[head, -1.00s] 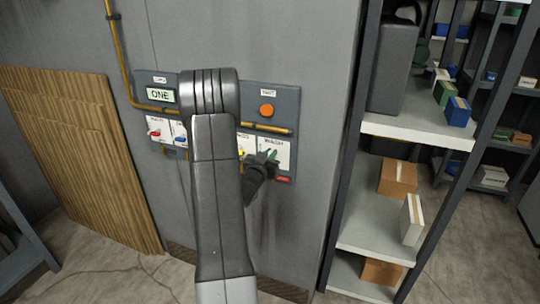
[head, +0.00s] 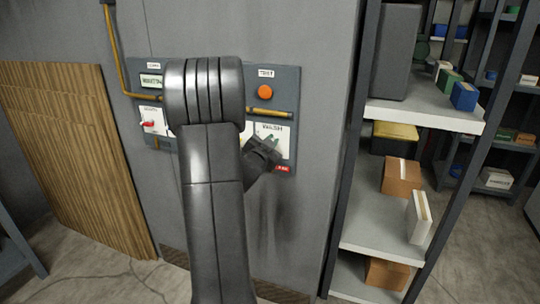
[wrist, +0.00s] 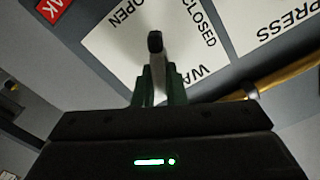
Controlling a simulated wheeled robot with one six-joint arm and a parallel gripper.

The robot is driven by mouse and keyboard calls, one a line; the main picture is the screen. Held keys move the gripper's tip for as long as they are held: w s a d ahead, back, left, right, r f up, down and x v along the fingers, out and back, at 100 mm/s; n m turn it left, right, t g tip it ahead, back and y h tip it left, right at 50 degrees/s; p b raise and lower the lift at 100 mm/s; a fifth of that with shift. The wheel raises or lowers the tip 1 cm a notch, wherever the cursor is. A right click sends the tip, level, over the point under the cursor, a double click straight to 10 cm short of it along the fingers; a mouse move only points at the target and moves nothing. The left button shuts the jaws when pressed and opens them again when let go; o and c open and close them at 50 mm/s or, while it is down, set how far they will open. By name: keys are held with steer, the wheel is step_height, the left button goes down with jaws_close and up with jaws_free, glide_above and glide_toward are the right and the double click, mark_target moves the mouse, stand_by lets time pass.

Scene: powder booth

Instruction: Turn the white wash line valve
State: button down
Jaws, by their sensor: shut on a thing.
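The wash valve's white plate (head: 286,142), marked WASH, is at the lower right of the wall panel in the head view. In the wrist view the plate (wrist: 108,44) reads OPEN and CLOSED. The pale valve handle (wrist: 158,66) with a black end stands between those two words. My gripper (wrist: 160,84) is shut on this handle, with a green finger on each side of it. In the head view my gripper (head: 270,146) is in front of the plate and hides most of the handle.
The grey panel (head: 284,75) carries an orange button (head: 265,92), a small display (head: 152,81) and a red-handled valve (head: 149,124). My arm hides the panel's middle. A yellow pipe (head: 270,117) runs just above the plate. A shelf rack (head: 425,118) stands to the right.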

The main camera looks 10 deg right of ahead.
steer(key=m+b, duration=0.3)
steer(key=b, duration=0.1)
steer(key=f+m+b, duration=0.1)
steer(key=m+b, duration=0.7)
steer(key=shift+s+d+f, duration=0.25)
steer(key=shift+d+f, duration=0.05)
steer(key=shift+d, duration=0.05)
steer(key=shift+m, duration=0.4)
steer(key=c, duration=1.5)
jaws_free()
steer(key=v, duration=1.3)
steer(key=shift+s+a, duration=0.25)
steer(key=shift+s, duration=0.1)
steer(key=shift+w+d, duration=0.1)
steer(key=shift+w, duration=0.05)
